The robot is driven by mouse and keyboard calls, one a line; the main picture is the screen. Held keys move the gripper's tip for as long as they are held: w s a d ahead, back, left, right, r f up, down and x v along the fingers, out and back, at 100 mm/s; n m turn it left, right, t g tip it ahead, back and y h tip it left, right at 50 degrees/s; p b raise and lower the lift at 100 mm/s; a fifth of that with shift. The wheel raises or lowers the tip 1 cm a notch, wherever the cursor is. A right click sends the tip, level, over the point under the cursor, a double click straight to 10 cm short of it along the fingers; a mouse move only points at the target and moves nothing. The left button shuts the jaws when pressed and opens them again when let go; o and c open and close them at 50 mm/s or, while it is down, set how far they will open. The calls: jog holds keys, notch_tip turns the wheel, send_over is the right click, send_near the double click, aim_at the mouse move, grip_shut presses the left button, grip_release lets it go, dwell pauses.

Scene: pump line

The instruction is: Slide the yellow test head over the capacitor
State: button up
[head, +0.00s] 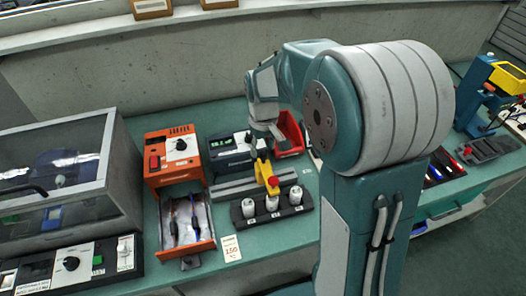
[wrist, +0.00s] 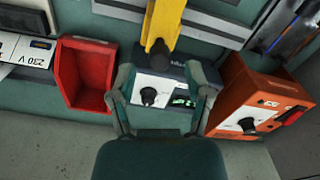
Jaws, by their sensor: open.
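The yellow test head (head: 263,170) stands over the grey rail, with a red knob (head: 273,181) at its front end. In the wrist view its yellow bar (wrist: 165,22) enters from the top. Several white capacitors stand upright in a black holder (head: 257,221) in front of the rail; the middle capacitor (head: 272,203) is near the red knob. I cannot tell how the head lines up with it. My gripper (wrist: 160,68) is open and empty. In the head view it is behind the yellow head, partly hidden by my arm. Whether the fingers touch the bar is unclear.
A dark meter (head: 232,158) stands behind the rail. An orange box (head: 172,155) with an open drawer (head: 188,250) is to the left. A red bin (head: 289,132) is right of the meter. A clear-lidded case (head: 70,180) stands far left. A card (head: 231,248) lies near the front edge.

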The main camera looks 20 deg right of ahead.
jog(key=shift+f, duration=1.1)
grip_shut()
jog(key=d, duration=0.7)
jog(key=shift+d, duration=0.15)
grip_release()
jog(key=shift+d, duration=0.3)
